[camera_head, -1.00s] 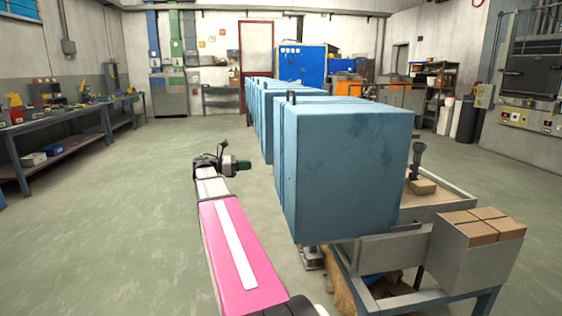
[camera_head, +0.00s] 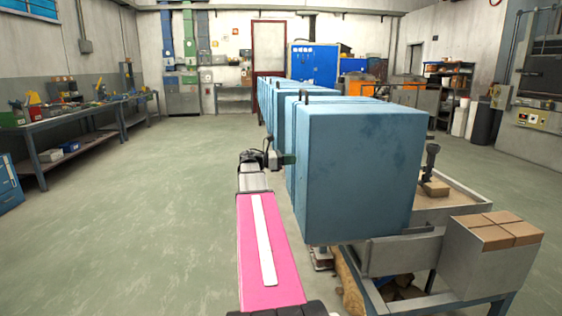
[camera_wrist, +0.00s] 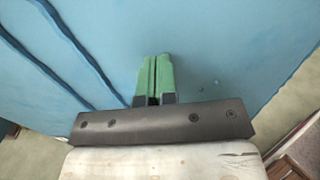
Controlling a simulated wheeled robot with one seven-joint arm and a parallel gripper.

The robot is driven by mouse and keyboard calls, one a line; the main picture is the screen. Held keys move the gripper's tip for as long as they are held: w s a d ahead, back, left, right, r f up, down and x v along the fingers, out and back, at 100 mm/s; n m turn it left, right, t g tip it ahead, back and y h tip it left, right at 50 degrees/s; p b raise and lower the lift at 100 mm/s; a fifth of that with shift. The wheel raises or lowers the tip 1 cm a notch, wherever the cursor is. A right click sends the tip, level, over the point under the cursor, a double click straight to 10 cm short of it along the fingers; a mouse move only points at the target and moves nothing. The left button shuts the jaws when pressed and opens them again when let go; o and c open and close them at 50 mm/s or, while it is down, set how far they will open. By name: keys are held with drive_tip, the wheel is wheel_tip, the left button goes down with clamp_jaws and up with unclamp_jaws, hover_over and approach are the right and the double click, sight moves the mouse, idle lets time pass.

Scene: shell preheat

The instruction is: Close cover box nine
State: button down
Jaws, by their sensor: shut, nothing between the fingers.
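A row of blue cover boxes runs away from me; the nearest (camera_head: 360,165) is large and closed-looking, with scuffed patches on its face. I can see no numbers, so I cannot tell which is box nine. My gripper (camera_head: 287,160) is at the left side of the near boxes. In the wrist view my gripper (camera_wrist: 157,65) has its green fingers shut together with nothing between them. They point at a blue panel (camera_wrist: 215,50) filling that view, at or very near its surface; contact is unclear. Two raised ridges run along the panel to the left.
A metal stand with a grey bin of tan blocks (camera_head: 492,254) is at the front right, beside a tray holding a dark upright tool (camera_head: 431,165). A workbench (camera_head: 85,120) lines the left wall. The floor (camera_head: 160,215) left of the boxes is clear.

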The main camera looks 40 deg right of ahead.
drive_tip(key=shift+s+d, duration=0.2)
drive_tip(key=shift+d, duration=0.15)
drive_tip(key=shift+d, duration=0.15)
drive_tip(key=x, duration=4.1)
drive_tip(key=shift+d+f, duration=0.1)
drive_tip(key=shift+d, duration=0.15)
drive_tip(key=v, duration=1.4)
drive_tip(key=shift+a, duration=0.4)
drive_tip(key=shift+w, duration=0.1)
